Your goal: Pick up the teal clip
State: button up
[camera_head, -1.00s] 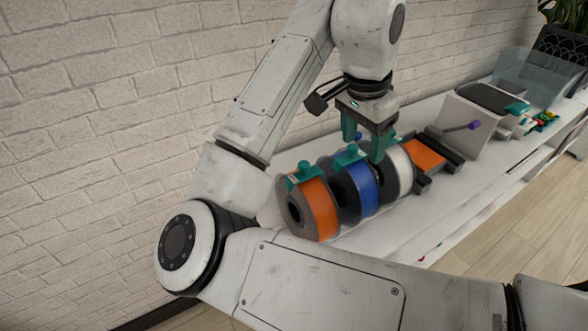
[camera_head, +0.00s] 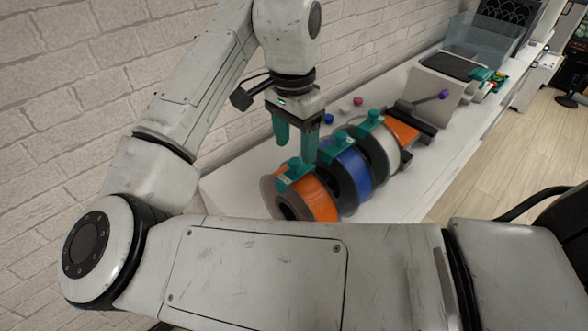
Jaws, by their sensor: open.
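Three filament spools stand in a row on the white bench: an orange spool (camera_head: 317,203), a blue spool (camera_head: 354,165) and a white spool (camera_head: 389,146). Each has a teal clip on its upper rim: one on the orange spool (camera_head: 294,173), one on the blue spool (camera_head: 342,142), one on the white spool (camera_head: 371,120). My gripper (camera_head: 296,151) has teal fingers pointing down, apart and with nothing between them. It is just above and behind the orange spool's clip. The right fingertip overlaps that clip's top edge in the picture; I cannot tell whether they touch.
A blue ball (camera_head: 329,119), a pink ball (camera_head: 358,101) and a small pale piece lie behind the spools. An orange-and-black item (camera_head: 403,131) and a grey stand with a purple-knobbed lever (camera_head: 444,95) are to the right. A brick wall is behind. My arm link crosses the foreground.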

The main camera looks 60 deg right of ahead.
aim_at(295, 161)
jog(key=shift+a+f+p, duration=0.1)
jog(key=shift+f+p, duration=0.2)
jog(key=shift+f, duration=2.35)
grip_shut()
